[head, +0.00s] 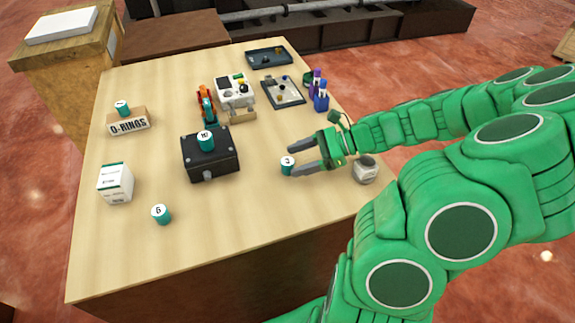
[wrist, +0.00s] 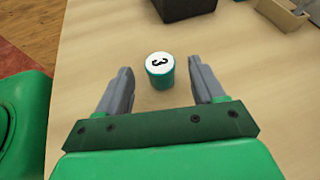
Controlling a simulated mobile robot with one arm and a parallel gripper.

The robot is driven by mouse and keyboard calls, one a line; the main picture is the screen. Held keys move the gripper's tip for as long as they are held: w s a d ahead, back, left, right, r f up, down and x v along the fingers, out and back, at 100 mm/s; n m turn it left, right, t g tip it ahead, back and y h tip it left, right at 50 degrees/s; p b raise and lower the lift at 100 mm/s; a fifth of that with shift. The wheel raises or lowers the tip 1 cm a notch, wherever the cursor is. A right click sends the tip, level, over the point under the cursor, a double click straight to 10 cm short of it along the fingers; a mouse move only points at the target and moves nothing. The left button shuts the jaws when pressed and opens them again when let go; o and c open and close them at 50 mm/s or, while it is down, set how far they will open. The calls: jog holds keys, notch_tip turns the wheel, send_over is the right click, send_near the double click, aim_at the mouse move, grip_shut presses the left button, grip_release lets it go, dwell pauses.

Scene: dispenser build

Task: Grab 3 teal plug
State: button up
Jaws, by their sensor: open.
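The teal plug (head: 287,166) with a white top marked 3 stands upright on the right part of the table. In the wrist view the same plug (wrist: 160,70) stands just beyond and between the fingertips. My gripper (head: 291,161) is open, its two grey fingers reaching left toward the plug. Other teal plugs stand apart: one marked 6 (head: 161,214) at the front left, one (head: 205,141) on the black box, one (head: 122,108) on the O-RINGS box.
A black box (head: 210,163) stands left of the plug. The O-RINGS box (head: 128,125) and a white carton (head: 115,184) are at left. A small grey-white container (head: 366,169) stands near the right edge, below my gripper. The front table is mostly clear.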

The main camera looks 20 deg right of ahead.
aim_at(287, 161)
jog(key=shift+x, duration=1.9)
jog(key=c, duration=1.1)
